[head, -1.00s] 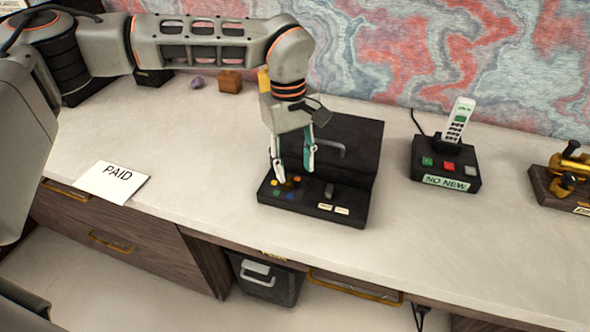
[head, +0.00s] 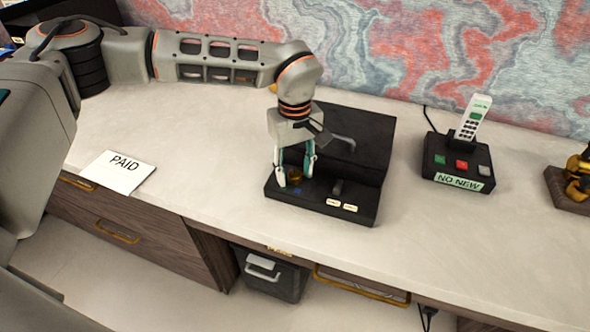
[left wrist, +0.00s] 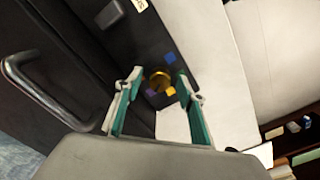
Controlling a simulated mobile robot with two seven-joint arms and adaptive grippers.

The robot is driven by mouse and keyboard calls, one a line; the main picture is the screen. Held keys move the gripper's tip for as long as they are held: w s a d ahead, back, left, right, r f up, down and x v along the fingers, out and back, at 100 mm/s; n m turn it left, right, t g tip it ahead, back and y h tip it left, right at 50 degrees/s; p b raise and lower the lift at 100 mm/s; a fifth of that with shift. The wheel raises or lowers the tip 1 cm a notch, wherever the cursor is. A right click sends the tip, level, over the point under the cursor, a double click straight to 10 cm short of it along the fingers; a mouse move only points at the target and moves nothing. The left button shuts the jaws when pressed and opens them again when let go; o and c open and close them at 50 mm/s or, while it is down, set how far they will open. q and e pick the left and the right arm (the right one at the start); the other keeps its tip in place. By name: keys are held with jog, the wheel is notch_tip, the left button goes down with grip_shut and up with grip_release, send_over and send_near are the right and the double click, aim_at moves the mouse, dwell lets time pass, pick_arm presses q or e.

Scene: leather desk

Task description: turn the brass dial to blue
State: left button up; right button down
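The brass dial (left wrist: 160,80) sits on a black panel, with a blue mark (left wrist: 170,58), a yellow mark (left wrist: 170,91) and a purple mark (left wrist: 150,93) around it. In the head view the dial (head: 295,173) is partly hidden by the fingers. My left gripper (head: 294,178) points down over the panel with one finger on each side of the dial. In the left wrist view its fingertips (left wrist: 159,75) are apart, with a gap visible on both sides of the dial. Contact with the panel cannot be told. My right gripper is not in view.
The black box (head: 350,135) has a raised back part with a handle, a grey switch (head: 337,187) and two small labels. A phone base (head: 458,163) stands to the right. A PAID card (head: 117,172) lies left. The desk between is clear.

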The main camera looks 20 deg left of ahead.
pick_arm(q)
jog(key=c, duration=1.1)
